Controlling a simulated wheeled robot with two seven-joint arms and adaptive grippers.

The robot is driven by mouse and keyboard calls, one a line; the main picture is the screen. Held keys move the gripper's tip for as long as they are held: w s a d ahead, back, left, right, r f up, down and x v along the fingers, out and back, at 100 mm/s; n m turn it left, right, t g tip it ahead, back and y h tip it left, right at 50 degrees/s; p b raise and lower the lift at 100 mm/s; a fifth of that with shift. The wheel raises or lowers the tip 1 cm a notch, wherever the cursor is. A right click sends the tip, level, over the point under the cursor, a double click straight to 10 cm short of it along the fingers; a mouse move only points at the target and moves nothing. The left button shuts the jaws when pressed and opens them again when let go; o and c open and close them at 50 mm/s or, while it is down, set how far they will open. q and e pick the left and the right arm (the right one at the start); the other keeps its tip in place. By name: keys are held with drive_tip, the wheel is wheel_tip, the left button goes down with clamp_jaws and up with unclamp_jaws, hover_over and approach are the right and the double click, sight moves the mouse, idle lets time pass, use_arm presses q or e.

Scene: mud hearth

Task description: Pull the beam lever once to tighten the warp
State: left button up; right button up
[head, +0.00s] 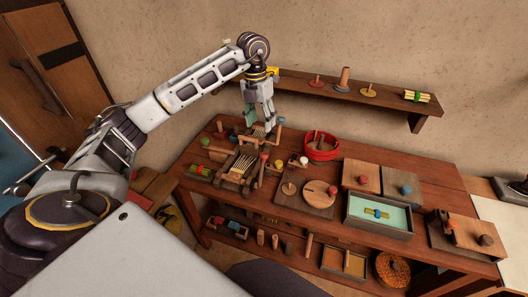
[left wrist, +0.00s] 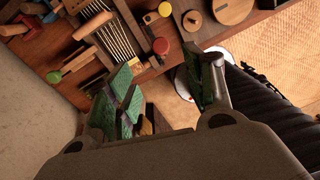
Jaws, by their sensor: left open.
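A small wooden loom (head: 240,165) with pale warp threads stands at the left end of the table; the threads also show at the top of the left wrist view (left wrist: 117,40). A red-knobbed stick (head: 263,157) rises at its right side; the red knob shows in the left wrist view (left wrist: 161,46). I cannot tell for sure which part is the beam lever. My left gripper (head: 260,120) points down above the back of the loom. Its green-padded fingers (left wrist: 170,92) are apart with nothing held between them. My right gripper is not in view.
A wall shelf (head: 330,88) with pegs runs behind the gripper. A lower shelf holds several small objects.

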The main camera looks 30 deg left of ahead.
sight(264, 153)
use_arm(q)
drive_tip(key=f, duration=0.4)
drive_tip(key=d+f+p, duration=0.1)
drive_tip(key=f, duration=0.8)
drive_tip(key=shift+d+f+p, duration=0.2)
drive_tip(key=shift+f+p, duration=0.15)
drive_tip(key=shift+f, duration=0.05)
clamp_jaws()
idle(0.3)
